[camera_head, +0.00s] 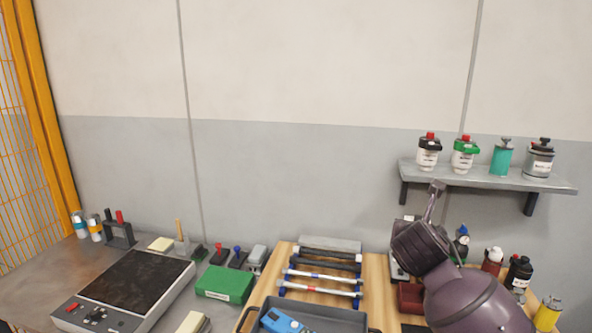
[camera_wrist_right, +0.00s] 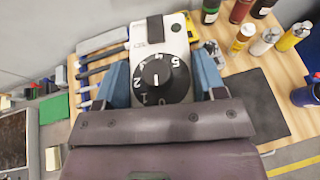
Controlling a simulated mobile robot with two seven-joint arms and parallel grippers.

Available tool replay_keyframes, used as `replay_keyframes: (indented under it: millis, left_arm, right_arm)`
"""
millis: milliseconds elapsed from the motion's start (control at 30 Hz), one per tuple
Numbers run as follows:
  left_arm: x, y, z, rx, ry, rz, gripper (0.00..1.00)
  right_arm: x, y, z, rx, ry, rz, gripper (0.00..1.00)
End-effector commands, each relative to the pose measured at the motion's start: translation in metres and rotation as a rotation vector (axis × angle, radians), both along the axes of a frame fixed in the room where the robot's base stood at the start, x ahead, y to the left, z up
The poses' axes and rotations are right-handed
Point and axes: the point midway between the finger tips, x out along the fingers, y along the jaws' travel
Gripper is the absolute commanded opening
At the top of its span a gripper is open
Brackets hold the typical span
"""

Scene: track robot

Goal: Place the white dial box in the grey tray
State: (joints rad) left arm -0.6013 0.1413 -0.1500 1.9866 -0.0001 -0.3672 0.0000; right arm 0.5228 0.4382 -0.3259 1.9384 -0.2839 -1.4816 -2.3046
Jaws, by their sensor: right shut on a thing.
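The white dial box (camera_wrist_right: 160,62), with a large black numbered dial, is between the blue fingers of my right gripper (camera_wrist_right: 164,74) in the right wrist view. The gripper is shut on its sides. In the head view my right arm comes in from the lower right and mostly hides the gripper and box. The grey tray (camera_head: 345,314) is at the bottom centre of the head view, cut off by the frame edge, left of my right arm. A blue device (camera_head: 284,322) lies in it. My left gripper is not in view.
A rack of rods (camera_head: 318,274) stands behind the tray. A green box (camera_head: 225,284) and a dark-topped panel device (camera_head: 135,284) are to the left. Bottles (camera_head: 518,273) stand at the right, and a wall shelf (camera_head: 490,177) holds several containers. A black mat (camera_wrist_right: 256,105) lies beside the box in the wrist view.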

Motion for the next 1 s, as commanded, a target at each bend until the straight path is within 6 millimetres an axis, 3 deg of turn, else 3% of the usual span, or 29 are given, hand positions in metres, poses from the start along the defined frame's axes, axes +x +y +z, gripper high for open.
replay_keyframes:
  millis: [200, 400, 633, 1000]
  left_arm:
    - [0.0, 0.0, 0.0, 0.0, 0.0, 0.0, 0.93]
    - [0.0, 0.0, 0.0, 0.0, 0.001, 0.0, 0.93]
    - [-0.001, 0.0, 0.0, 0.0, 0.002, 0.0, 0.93]
    - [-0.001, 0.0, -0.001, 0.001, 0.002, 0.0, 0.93]
  right_arm:
    - [-0.068, 0.05, -0.035, -0.003, 0.007, 0.309, 0.33]
    - [-0.127, 0.064, -0.08, 0.002, 0.008, 0.428, 0.33]
    - [-0.149, 0.05, -0.115, 0.002, 0.003, 0.426, 0.33]
    - [-0.153, 0.046, -0.122, 0.003, -0.001, 0.418, 0.33]
